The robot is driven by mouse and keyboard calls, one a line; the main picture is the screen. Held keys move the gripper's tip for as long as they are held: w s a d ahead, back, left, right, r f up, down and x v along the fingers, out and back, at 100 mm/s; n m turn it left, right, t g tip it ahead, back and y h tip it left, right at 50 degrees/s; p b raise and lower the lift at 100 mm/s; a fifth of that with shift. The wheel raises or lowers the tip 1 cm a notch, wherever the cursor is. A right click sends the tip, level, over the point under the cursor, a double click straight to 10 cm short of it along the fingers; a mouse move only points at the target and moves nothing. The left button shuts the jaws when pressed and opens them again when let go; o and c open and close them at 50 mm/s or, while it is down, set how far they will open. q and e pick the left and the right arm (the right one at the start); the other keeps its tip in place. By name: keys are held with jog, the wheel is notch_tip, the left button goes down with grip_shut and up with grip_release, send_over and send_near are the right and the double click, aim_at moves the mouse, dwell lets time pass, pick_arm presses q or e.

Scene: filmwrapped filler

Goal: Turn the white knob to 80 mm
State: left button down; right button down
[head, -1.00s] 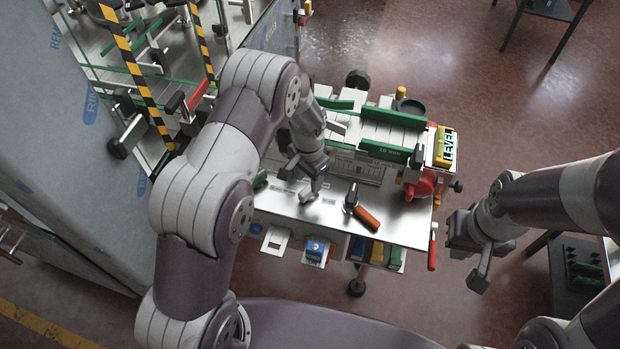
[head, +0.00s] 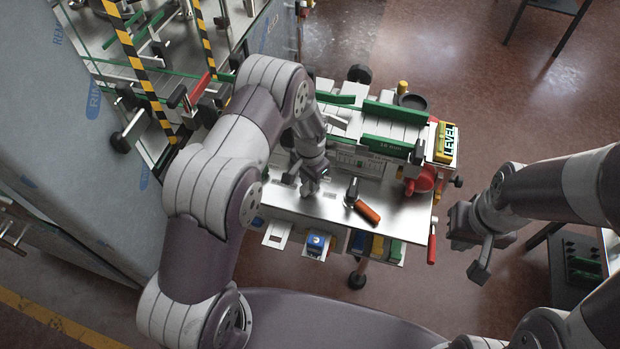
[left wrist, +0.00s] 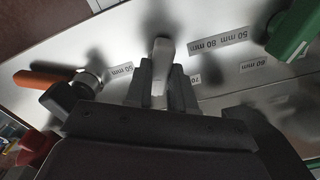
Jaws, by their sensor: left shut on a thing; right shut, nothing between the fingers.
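The white knob (left wrist: 162,62) sits between the fingers of my left gripper (left wrist: 160,85) in the left wrist view. Its long end points up in that picture, between a 50 mm label (left wrist: 121,70) and a strip reading 50 mm 80 mm (left wrist: 214,42). A partly hidden 70 label (left wrist: 194,79) and a 60 mm label (left wrist: 254,66) lie to the right. In the head view my left gripper (head: 312,187) reaches down to the metal panel (head: 330,207) and mostly hides the knob. My right gripper (head: 482,258) is shut and empty, off the machine's right side.
An orange-handled lever (head: 367,211) stands on the panel just right of my left gripper. Green guide rails (head: 395,112), a red round part (head: 424,179) and a yellow LEVEL block (head: 444,144) are farther back and right. A glass-sided machine (head: 150,75) stands at left.

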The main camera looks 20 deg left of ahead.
pick_arm(q)
jog(key=n+b, duration=0.1)
jog(key=n, duration=0.2)
jog(key=shift+w+b, duration=0.1)
jog(key=shift+b, duration=0.3)
jog(key=n+b, duration=0.1)
jog(key=n, duration=0.1)
jog(key=shift+n, duration=0.3)
jog(key=n+b, duration=0.1)
jog(key=n, duration=0.2)
jog(key=shift+n, duration=0.4)
jog(key=n+b, duration=0.1)
jog(key=n, duration=0.2)
jog(key=shift+n+b, duration=0.3)
jog(key=n+b, duration=0.1)
jog(key=n, duration=0.4)
jog(key=shift+r, duration=0.1)
jog(key=n+b, duration=0.1)
jog(key=n, duration=0.4)
jog(key=shift+w+r+n, duration=0.1)
jog(key=shift+n, duration=0.3)
